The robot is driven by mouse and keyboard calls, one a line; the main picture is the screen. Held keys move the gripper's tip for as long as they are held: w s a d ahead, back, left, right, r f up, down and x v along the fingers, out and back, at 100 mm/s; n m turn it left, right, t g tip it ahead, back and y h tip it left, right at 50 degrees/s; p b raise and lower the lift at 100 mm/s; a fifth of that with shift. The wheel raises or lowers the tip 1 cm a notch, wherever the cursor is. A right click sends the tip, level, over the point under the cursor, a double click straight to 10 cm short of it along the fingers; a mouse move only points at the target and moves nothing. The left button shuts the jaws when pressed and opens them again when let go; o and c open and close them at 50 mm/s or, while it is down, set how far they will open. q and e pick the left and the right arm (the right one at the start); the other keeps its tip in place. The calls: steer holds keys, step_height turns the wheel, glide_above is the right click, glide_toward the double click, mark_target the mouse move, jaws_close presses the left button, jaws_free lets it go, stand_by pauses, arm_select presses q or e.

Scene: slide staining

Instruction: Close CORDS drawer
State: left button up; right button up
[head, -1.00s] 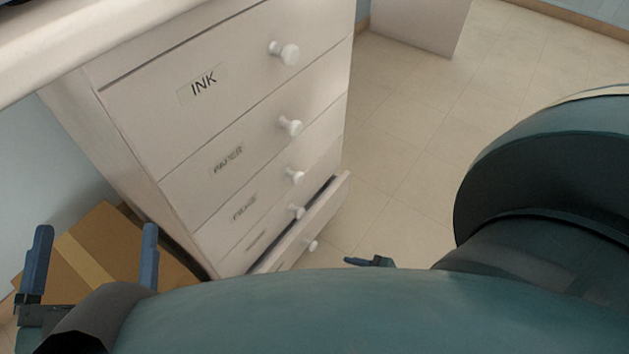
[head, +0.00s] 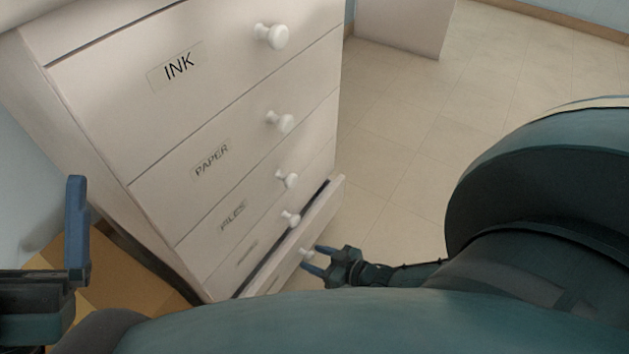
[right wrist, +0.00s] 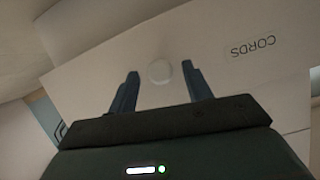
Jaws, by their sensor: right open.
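The CORDS drawer (head: 325,208) is the lowest drawer of the white cabinet and stands a little way out, with a dark gap above its front. In the right wrist view its white front (right wrist: 215,45) carries the CORDS label and a round white knob (right wrist: 159,72). My right gripper (head: 309,260) is open in front of the drawer. The knob shows between its two blue fingers (right wrist: 163,88); I cannot tell whether they touch it. My left gripper (head: 76,230) is at the left edge of the head view, with one blue finger clearly visible and the rest cut off.
Above are the shut drawers INK (head: 180,68), PAPER (head: 212,160) and FILES (head: 232,216), plus one with an unreadable label (head: 247,252), all with white knobs. A cardboard box (head: 80,262) is at the lower left. Tiled floor (head: 400,150) right of the cabinet is clear.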

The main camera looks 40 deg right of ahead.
steer(key=shift+w+a+f, duration=0.15)
steer(key=shift+w, duration=0.25)
jaws_close()
stand_by(0.4)
steer(key=shift+w, duration=0.1)
